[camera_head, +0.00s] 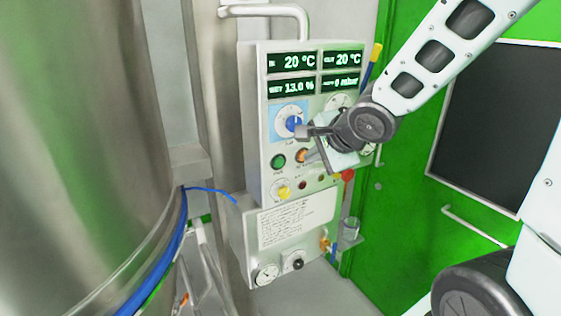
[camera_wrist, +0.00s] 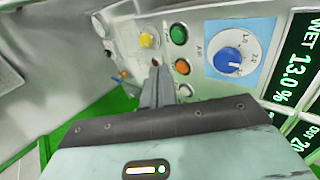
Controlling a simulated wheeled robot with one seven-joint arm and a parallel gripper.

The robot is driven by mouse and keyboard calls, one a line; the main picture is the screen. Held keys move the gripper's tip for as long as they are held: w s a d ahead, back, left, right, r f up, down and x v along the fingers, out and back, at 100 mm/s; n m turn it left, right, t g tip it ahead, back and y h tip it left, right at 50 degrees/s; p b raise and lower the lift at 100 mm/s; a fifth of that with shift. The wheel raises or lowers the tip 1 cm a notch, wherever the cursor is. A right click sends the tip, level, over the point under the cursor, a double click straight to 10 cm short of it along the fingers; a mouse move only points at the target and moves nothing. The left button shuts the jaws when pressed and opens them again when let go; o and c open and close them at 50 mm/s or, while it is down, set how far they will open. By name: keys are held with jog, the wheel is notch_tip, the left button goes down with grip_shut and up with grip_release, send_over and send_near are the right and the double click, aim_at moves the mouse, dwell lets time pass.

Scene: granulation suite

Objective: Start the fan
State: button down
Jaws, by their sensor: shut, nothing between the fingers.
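The control panel (camera_head: 254,130) is a pale box on the wall. A green button (camera_head: 278,161) and an orange button (camera_head: 302,155) sit side by side under a blue knob (camera_head: 293,123). The wrist view also shows the green button (camera_wrist: 178,34), the orange button (camera_wrist: 183,67) and the blue knob (camera_wrist: 229,60). The button labels are too small to read surely. My gripper (camera_head: 312,157) is shut and empty in front of the panel. In the wrist view its fingertips (camera_wrist: 155,68) appear just left of the orange button; contact cannot be told.
Displays (camera_head: 294,62) read 20 °C twice, 13.0 % and 0 mbar. A yellow knob (camera_head: 283,190) and a red knob (camera_head: 347,174) are lower on the panel. A large steel vessel (camera_head: 80,150) stands left. A green door (camera_head: 400,210) is right.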

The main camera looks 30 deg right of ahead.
jog(key=p, duration=0.3)
send_near(280, 167)
jog(key=x, duration=0.4)
jog(key=shift+x, duration=0.9)
